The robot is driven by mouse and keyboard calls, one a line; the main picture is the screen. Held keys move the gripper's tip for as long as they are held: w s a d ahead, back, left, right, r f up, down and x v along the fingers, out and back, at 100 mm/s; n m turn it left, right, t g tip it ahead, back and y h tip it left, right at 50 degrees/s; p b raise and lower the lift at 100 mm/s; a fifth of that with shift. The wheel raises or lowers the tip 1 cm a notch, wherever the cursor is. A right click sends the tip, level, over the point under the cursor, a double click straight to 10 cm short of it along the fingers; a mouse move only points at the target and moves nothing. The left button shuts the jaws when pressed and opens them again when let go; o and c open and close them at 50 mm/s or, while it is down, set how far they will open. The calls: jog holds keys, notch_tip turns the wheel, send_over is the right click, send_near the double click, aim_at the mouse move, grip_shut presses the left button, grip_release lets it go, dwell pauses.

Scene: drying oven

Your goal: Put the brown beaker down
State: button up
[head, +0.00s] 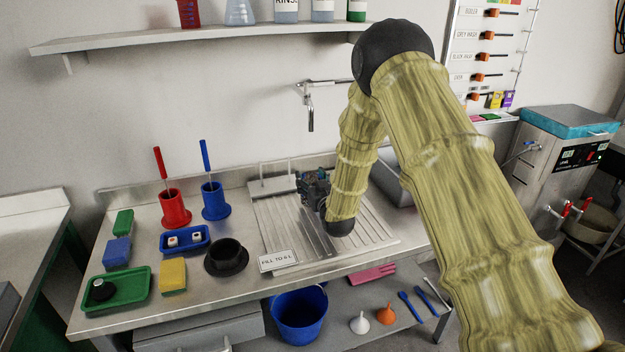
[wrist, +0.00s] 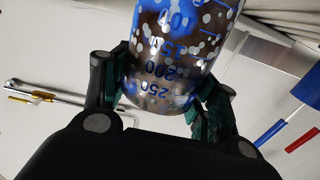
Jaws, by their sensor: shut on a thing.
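My gripper (wrist: 168,100) is shut on the brown beaker (wrist: 172,60) in the wrist view, with one finger on each side of its wall. The beaker is clear with blue volume marks, brown and blue patches and many pale spots. Its numbers appear upside down in this view, and its upper part runs out of the frame. In the head view my gripper (head: 315,187) is over the ribbed steel draining board (head: 375,238), partly behind my arm. I cannot make out the beaker clearly there, nor tell whether it touches the board.
A "FILL TO 4 L" card (head: 279,260) and a black round holder (head: 226,258) stand left of the board. Red (head: 174,210) and blue (head: 215,203) holders with upright handles are behind. A tap (head: 310,115) hangs above; the sink (head: 398,190) is right. The board's front right is clear.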

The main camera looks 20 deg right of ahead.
jog(key=o, duration=1)
jog(key=shift+r, duration=0.1)
jog(key=shift+s, duration=0.1)
jog(key=s, duration=0.4)
jog(key=s+b, duration=0.1)
jog(key=s, duration=0.7)
jog(key=shift+d, duration=0.25)
jog(key=shift+w, duration=0.1)
